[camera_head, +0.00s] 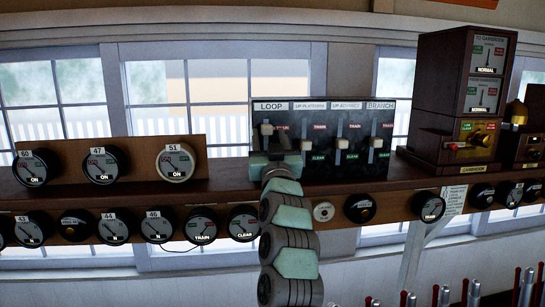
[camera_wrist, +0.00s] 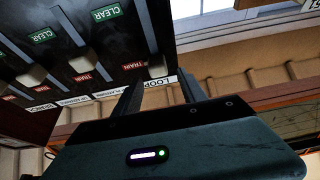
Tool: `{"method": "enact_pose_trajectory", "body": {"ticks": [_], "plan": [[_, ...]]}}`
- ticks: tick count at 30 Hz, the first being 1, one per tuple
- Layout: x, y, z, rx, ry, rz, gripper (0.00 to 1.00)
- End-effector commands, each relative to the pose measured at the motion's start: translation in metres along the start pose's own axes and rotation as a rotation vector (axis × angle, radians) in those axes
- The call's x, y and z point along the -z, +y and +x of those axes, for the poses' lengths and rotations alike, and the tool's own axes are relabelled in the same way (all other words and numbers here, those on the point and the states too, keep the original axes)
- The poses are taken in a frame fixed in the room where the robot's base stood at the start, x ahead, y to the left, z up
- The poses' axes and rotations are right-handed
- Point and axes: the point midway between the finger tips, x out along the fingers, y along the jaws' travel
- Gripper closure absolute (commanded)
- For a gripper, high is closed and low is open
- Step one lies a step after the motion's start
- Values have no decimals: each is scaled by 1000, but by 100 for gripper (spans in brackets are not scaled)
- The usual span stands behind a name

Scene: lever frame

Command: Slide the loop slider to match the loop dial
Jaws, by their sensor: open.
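In the head view the loop slider (camera_head: 267,128) is a pale knob at the left end of a dark panel, high in its slot under the LOOP label (camera_head: 270,106). My gripper (camera_head: 284,146) is in front of the panel's left part and hides the lower part of that slot. In the wrist view my gripper (camera_wrist: 161,82) is open, its two dark fingers apart beside the LOOP label (camera_wrist: 157,70). I cannot tell whether a finger touches the knob. Dials reading TRAIN (camera_head: 202,228) and CLEAR (camera_head: 244,226) hang below the shelf; I cannot read which is the loop dial.
Several other slider knobs, such as the branch slider (camera_head: 376,142), sit lower in the same panel. A wooden instrument tower (camera_head: 455,145) stands to the right. Round dials line the shelf (camera_head: 225,170) at left. Lever tops (camera_head: 470,290) show at bottom right.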

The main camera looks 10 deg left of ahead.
Motion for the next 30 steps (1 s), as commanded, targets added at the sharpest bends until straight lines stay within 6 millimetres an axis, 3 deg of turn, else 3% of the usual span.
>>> {"method": "enact_pose_trajectory", "body": {"ticks": [13,30], "plan": [[-2,0,-62,0,0,-3,51],[-1,1,-72,-3,1,0,51]]}}
